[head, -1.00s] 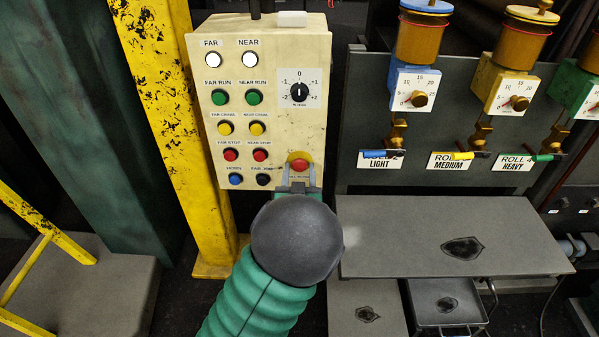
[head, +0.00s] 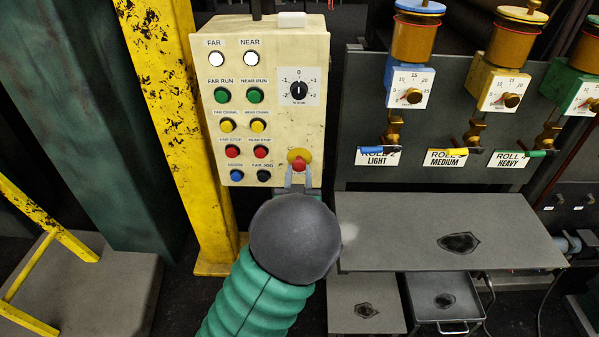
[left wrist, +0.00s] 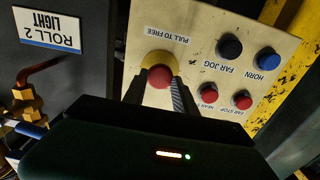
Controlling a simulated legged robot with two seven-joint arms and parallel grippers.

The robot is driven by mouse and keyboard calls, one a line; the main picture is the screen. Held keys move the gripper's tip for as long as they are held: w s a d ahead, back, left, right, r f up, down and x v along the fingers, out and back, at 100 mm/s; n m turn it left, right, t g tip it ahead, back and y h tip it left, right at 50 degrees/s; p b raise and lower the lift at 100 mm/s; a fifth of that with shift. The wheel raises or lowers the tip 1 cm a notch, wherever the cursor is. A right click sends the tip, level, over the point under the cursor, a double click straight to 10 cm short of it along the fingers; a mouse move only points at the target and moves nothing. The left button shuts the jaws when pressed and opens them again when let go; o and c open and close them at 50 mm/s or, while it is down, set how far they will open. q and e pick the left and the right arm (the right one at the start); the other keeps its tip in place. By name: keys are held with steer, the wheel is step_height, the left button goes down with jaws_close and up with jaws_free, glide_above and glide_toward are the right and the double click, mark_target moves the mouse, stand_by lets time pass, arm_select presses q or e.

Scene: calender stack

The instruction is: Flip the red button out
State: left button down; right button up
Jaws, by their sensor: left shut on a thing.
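The red button (head: 299,164) sits on a round yellow plate at the lower right of the cream control panel (head: 286,128). In the left wrist view, the red button (left wrist: 160,77) stands before the yellow plate (left wrist: 163,59), next to the label "PULL TO FREE". My left gripper (head: 299,174) comes up from below and is shut on the red button, one finger on each side. In the left wrist view, my left gripper (left wrist: 159,88) has its dark fingers flanking the button. The head view hides part of the label behind the gripper. My right gripper is not in view.
Other buttons, such as the red near-stop button (head: 261,152) and black jog button (head: 264,175), are close to the left. A yellow post (head: 168,100) stands left of the panel. A grey table (head: 390,225) lies to the lower right, with roll gauges above it.

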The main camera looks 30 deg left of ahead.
arm_select(q)
steer(key=shift+w+d, duration=0.15)
steer(key=shift+w, duration=0.1)
steer(key=c, duration=1.3)
jaws_free()
steer(key=shift+f, duration=0.1)
steer(key=shift+c, duration=0.2)
steer(key=o, duration=0.4)
steer(key=shift+a, duration=0.4)
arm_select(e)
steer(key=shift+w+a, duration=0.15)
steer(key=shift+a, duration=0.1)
arm_select(q)
steer(key=shift+d, duration=0.15)
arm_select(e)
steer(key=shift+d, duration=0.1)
arm_select(q)
steer(key=shift+s+d, duration=0.15)
steer(key=shift+d, duration=0.05)
steer(key=p+v, duration=1.4)
steer(key=v, duration=0.2)
steer(key=shift+s, duration=0.25)
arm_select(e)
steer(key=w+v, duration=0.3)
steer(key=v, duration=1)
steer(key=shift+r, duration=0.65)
